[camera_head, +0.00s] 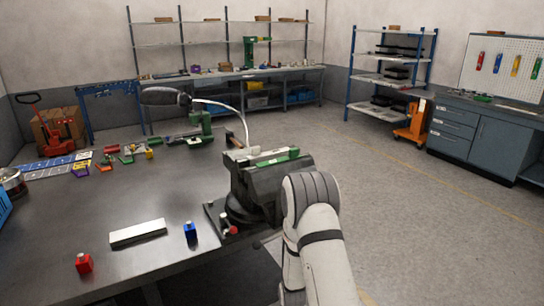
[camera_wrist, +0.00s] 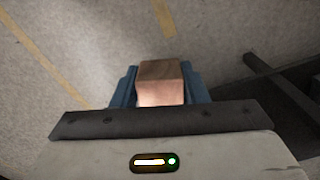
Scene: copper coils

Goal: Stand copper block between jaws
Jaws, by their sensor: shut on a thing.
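The copper block (camera_wrist: 160,84) is in the wrist view, between the two blue fingers of my gripper (camera_wrist: 160,92), which is shut on it. Floor shows beyond the block, so nothing is seen directly under it. In the head view my arm hides the gripper and the block. The dark bench vise (camera_head: 258,188) stands at the right edge of the workbench, just left of my arm. A green and pale strip lies along the top of its jaws (camera_head: 274,157). The gap between the jaws cannot be made out.
On the workbench (camera_head: 150,200) are a pale bar (camera_head: 138,233), a blue block (camera_head: 190,232) and a red block (camera_head: 84,263). A lamp (camera_head: 165,97) and several small coloured tools stand farther back. Open floor (camera_head: 410,220) lies to the right.

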